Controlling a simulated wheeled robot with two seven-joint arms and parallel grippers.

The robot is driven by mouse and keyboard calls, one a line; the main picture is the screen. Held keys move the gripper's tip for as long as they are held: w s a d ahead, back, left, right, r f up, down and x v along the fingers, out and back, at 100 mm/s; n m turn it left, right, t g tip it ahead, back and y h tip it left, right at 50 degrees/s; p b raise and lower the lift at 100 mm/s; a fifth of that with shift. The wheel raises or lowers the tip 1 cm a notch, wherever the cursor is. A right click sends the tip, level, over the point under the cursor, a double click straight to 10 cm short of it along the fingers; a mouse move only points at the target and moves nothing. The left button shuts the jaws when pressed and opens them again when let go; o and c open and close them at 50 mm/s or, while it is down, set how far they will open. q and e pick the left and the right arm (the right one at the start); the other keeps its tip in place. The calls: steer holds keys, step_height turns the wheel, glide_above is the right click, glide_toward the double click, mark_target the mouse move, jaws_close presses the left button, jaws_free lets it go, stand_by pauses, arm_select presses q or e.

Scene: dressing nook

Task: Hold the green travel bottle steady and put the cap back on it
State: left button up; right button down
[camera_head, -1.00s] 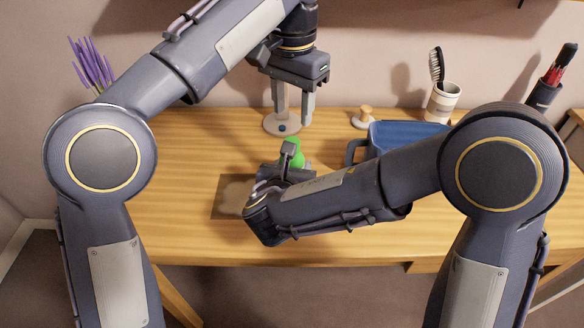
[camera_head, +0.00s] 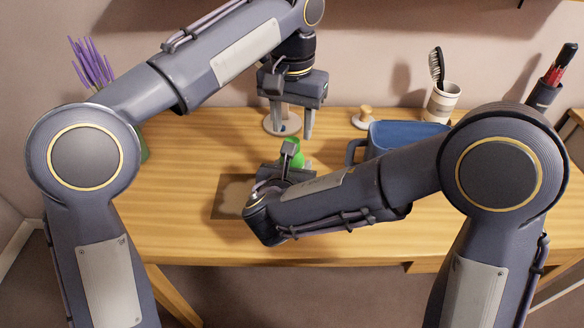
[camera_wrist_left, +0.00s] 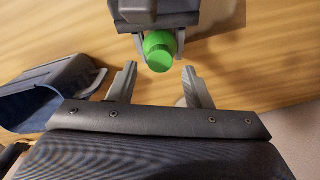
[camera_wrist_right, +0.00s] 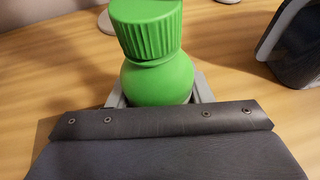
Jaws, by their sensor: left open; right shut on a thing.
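The green travel bottle (camera_wrist_right: 157,82) stands upright in the right wrist view, with the ribbed green cap (camera_wrist_right: 147,28) on its top. I cannot tell whether the cap is fully tightened. My right gripper (camera_wrist_right: 160,92) is shut around the bottle's body. In the head view the bottle's green top (camera_head: 293,148) shows, partly hidden by this gripper (camera_head: 291,160). My left gripper (camera_head: 292,133) is open, pointing down just above the bottle. In the left wrist view the cap's round top (camera_wrist_left: 159,60) shows between the open fingers (camera_wrist_left: 160,72), not gripped.
A grey-brown mat (camera_head: 230,197) lies under my right gripper. A blue bin (camera_head: 405,135) stands to the right. Behind are a pale round base (camera_head: 270,125), a small wooden knob (camera_head: 364,118) and a striped cup (camera_head: 442,103) with a brush. The front left of the table is clear.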

arm_select(q)
steer(key=shift+f, duration=1.7)
jaws_close()
steer(key=shift+o, duration=0.7)
jaws_free()
steer(key=shift+r, duration=0.15)
step_height(320, 180, up, 8)
steer(key=shift+f, duration=0.25)
